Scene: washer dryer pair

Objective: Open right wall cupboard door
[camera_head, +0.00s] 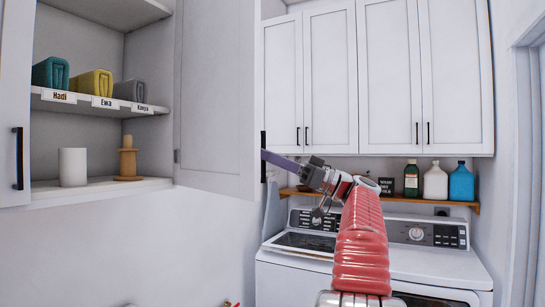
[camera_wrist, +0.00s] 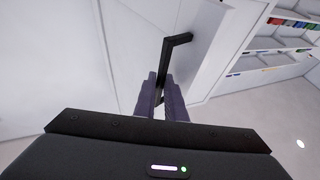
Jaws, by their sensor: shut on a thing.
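The right door (camera_head: 215,95) of the wall cupboard (camera_head: 157,80) at the left stands swung open, and the cupboard's inside shows. The door's black bar handle (camera_head: 263,145) is at its free edge. My gripper (camera_head: 268,157) reaches the handle from the right, with its purple-grey fingers at the handle's lower part. In the wrist view, the fingers of my gripper (camera_wrist: 163,98) are shut around the lower part of the handle (camera_wrist: 176,42). The door (camera_wrist: 135,50) also fills much of the upper left there. The exact contact is partly hidden by the fingers.
Folded towels (camera_head: 93,83) lie on the cupboard shelf, above a white cylinder (camera_head: 73,167) and a wooden stand (camera_head: 127,162). The left door (camera_head: 14,110) is at the picture's edge. A washer and dryer (camera_head: 425,255), bottles (camera_head: 436,182) and closed cupboards (camera_head: 390,70) are at the right.

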